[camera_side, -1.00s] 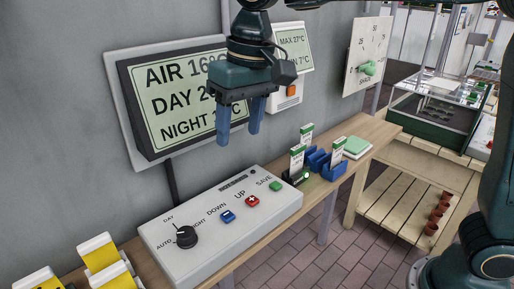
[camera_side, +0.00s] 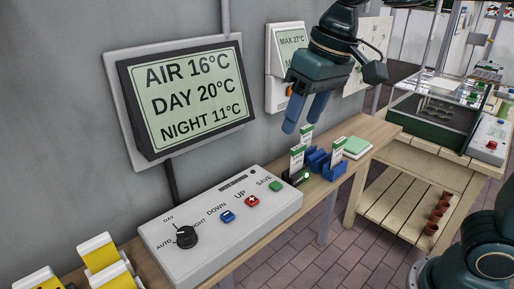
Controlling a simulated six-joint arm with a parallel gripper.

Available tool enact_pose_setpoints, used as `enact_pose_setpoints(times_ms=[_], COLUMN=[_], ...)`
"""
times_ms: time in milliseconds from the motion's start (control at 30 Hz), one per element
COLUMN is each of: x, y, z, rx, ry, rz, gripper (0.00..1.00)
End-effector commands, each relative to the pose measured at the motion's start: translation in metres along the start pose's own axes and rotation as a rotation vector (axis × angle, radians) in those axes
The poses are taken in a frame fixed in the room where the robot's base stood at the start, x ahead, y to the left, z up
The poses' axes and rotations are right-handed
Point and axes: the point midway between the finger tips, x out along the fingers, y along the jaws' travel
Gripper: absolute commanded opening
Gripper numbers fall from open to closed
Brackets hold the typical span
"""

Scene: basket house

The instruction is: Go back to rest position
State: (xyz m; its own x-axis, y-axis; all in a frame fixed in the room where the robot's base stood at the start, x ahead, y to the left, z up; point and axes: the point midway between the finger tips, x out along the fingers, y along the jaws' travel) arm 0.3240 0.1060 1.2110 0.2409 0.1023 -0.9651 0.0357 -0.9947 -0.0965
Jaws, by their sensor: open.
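My gripper (camera_side: 304,114) hangs in the air above the shelf, in front of the wall. Its two blue fingers point down and slightly left, apart and with nothing between them. It is above and behind the labelled cards in the picture and touches nothing that I can see. My arm's base (camera_side: 490,250) stands at the right edge.
A control box (camera_side: 225,225) with a dial and buttons sits on the shelf (camera_side: 375,128). Blue holders (camera_side: 335,170) with cards stand right of it. A display (camera_side: 190,95) reads AIR 16°C, DAY 20°C, NIGHT 11°C. Yellow packets (camera_side: 105,258) stand lower left.

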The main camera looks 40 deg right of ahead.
Motion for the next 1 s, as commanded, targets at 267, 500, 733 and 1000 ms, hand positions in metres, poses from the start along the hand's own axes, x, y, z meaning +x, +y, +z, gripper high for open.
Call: enact_pose_setpoints(times_ms=[267,500,733,1000], x=[-0.001,-0.001,-0.004,-0.008], y=[0.005,0.004,0.013,0.044], z=[0.004,0.004,0.013,0.05], rx=[0.001,0.001,0.002,0.007], ry=[0.009,0.009,0.023,0.086], rz=[0.001,0.001,0.002,0.017], gripper=[0.54,0.54,0.54,0.54])
